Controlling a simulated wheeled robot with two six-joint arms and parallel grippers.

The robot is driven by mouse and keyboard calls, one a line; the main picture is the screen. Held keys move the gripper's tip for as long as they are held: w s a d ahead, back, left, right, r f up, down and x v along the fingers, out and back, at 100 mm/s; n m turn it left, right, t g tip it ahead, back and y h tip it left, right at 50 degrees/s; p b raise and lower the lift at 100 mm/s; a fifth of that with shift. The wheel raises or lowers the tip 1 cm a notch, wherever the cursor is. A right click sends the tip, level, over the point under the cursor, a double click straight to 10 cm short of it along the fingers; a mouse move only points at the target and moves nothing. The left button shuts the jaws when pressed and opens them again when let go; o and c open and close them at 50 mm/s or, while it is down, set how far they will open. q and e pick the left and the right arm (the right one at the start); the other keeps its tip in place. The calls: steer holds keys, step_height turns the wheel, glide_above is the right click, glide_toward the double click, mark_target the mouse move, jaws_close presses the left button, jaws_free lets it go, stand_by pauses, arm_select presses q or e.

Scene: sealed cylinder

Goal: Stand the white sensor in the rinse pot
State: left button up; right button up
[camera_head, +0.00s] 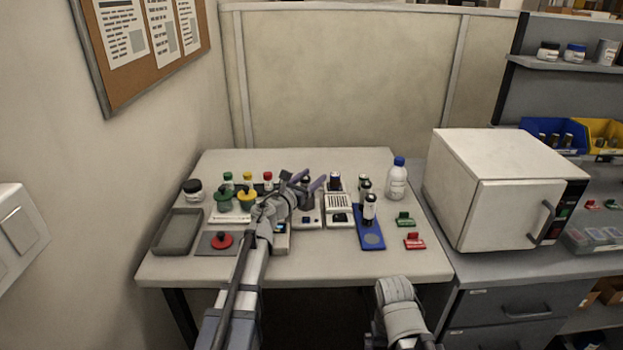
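I cannot single out the white sensor or the rinse pot with certainty at this size. My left gripper (308,183) is over the middle of the table, its two purple-grey fingers apart; whether anything is between them is too small to tell. It partly hides small devices beneath it. To its left, a green-topped pot (223,201) and a yellow-topped pot (246,198) stand on a white base. To its right, a dark cylinder with a pale band (369,208) stands upright on a blue plate (372,240). My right gripper is not seen; only part of that arm shows at the bottom.
A grey tray (177,232), dark jar (193,189) and red knob (222,240) are at the table's left. A blue-capped bottle (397,180), green clip (405,219) and red clip (414,241) are at its right. A white oven (490,190) stands beyond the right edge.

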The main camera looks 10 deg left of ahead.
arm_select(q)
steer(key=shift+o, duration=0.2)
steer(key=shift+r, duration=0.15)
steer(key=v, duration=1.2)
